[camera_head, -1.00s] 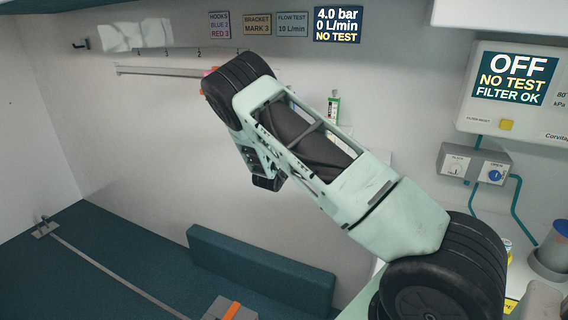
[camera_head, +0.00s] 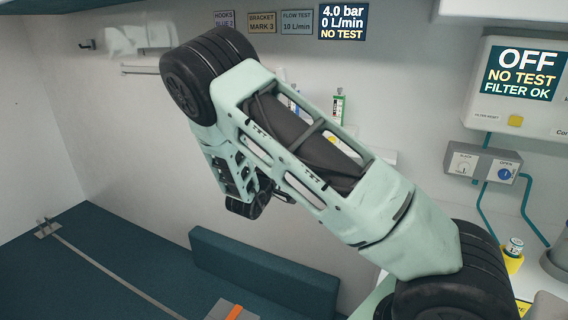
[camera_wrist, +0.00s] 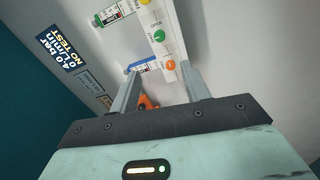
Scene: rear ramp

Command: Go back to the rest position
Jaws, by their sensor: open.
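My gripper shows in the wrist view (camera_wrist: 160,88), with its two grey fingers apart and nothing between them that I can see held. Beyond the fingers are a wall panel with a green knob (camera_wrist: 159,36), an orange knob (camera_wrist: 170,64) and an orange part (camera_wrist: 147,102) partly hidden by the left finger. In the head view my pale green arm is raised and bent across the middle, and the gripper's fingertips there are hidden behind it.
A display reading 4.0 bar, 0 L/min, NO TEST (camera_head: 343,22) hangs on the back wall. A wall unit reading OFF (camera_head: 521,75) is at the right, above a valve box (camera_head: 482,165). A teal bench (camera_head: 110,265) with a low backrest (camera_head: 262,272) fills the lower left.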

